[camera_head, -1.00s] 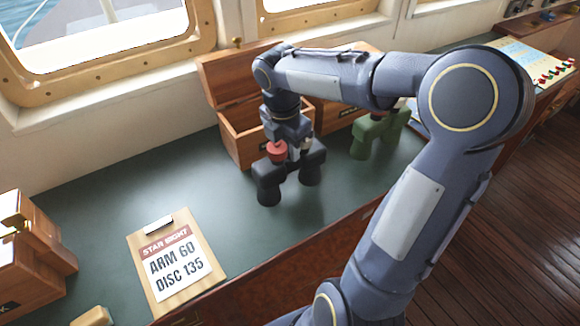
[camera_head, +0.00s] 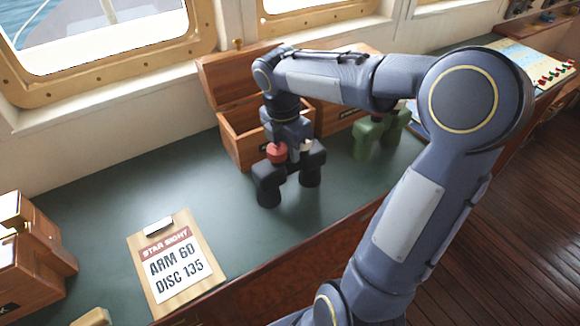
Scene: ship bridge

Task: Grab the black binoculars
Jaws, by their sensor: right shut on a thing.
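The black binoculars (camera_head: 268,188) stand upright on the dark green counter (camera_head: 130,185), in front of an open wooden box (camera_head: 240,140). My right gripper (camera_head: 291,155) comes down from above and is shut on the black binoculars near their middle. The gripper hides part of the top of the binoculars. Green binoculars (camera_head: 377,135) stand to the right, partly behind my right arm. My left gripper is not in view.
A clipboard (camera_head: 177,262) reading "STAR SIGHT ARM 60 DISC 135" lies at the front left. Another wooden box (camera_head: 38,262) stands at the far left. Windows line the back wall.

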